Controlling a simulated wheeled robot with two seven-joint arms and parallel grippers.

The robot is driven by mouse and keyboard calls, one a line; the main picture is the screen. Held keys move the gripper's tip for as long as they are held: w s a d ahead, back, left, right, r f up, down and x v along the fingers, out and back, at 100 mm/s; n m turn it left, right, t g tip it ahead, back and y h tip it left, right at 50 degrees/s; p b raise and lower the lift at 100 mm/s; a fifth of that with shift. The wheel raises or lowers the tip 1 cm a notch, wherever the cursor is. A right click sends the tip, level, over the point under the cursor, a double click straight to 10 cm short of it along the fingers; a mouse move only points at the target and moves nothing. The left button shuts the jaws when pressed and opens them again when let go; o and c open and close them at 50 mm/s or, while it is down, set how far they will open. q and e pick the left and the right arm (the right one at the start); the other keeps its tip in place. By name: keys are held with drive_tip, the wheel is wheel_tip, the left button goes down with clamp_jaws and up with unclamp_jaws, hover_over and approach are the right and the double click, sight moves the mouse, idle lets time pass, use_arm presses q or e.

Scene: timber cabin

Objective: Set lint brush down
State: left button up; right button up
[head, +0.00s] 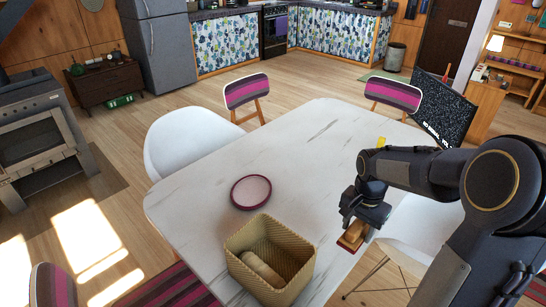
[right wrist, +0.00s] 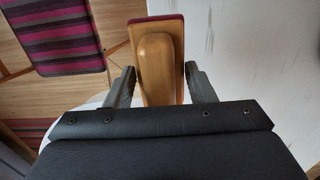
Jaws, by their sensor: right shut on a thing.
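The lint brush (head: 352,236), with a wooden back and a dark red pad, is at the right edge of the white marble-look table (head: 300,150). My right gripper (head: 362,218) is shut on it from above. In the right wrist view the lint brush (right wrist: 160,65) sits between the two fingers of the right gripper (right wrist: 161,88), with the pale tabletop to its right. I cannot tell whether the brush touches the table or hangs just above it. The left gripper is not in view.
A round maroon dish (head: 251,192) and a woven basket (head: 236,262) holding a tan item stand on the table. A small yellow thing (head: 381,142) lies behind my right arm. White and striped chairs surround the table. Its middle and far parts are clear.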

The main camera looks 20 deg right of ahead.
drive_tip(key=w+d+f+p, duration=0.2)
drive_tip(key=w+d+f, duration=0.15)
drive_tip(key=w, duration=0.55)
hover_over(339, 224)
drive_tip(key=f, duration=0.4)
drive_tip(key=shift+s+f, duration=0.25)
drive_tip(key=shift+f, duration=0.15)
drive_tip(key=shift+w+f, duration=0.3)
drive_tip(key=shift+f, duration=0.15)
wheel_tip(339, 224, down, 3)
drive_tip(key=shift+p, duration=0.75)
drive_tip(key=shift+f+b, duration=0.25)
drive_tip(key=shift+b, duration=0.05)
drive_tip(key=o, duration=1)
drive_tip(key=shift+r, duration=0.1)
drive_tip(key=shift+c, duration=0.2)
